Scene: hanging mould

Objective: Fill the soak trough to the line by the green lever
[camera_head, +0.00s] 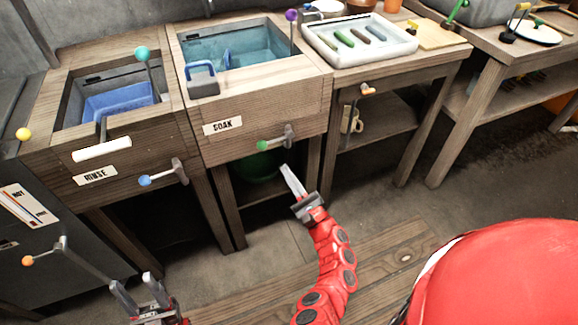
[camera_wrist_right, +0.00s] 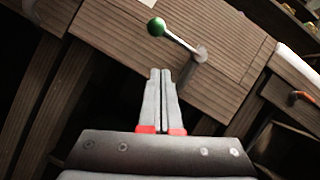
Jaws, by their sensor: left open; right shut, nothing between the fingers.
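The soak trough (camera_head: 262,62) is a wooden basin with blue-green water in it, in the upper middle of the head view. Its front carries a label reading SOAK (camera_head: 222,126). The green lever (camera_head: 276,140) is mounted low on that front, with its green knob to the left of the pivot. It also shows in the right wrist view (camera_wrist_right: 178,39), ahead of the fingers. I cannot make out the fill line. My right gripper (camera_head: 288,172) is shut and empty, just below the lever and apart from it. My left gripper (camera_head: 135,285) is open and empty at the lower left.
The rinse trough (camera_head: 62,95) stands to the left, with a blue-knobbed lever (camera_head: 163,174) on its front. A stove-like unit with an orange-knobbed lever (camera_head: 45,252) is further left. A white tray (camera_head: 402,51) lies on the table to the right.

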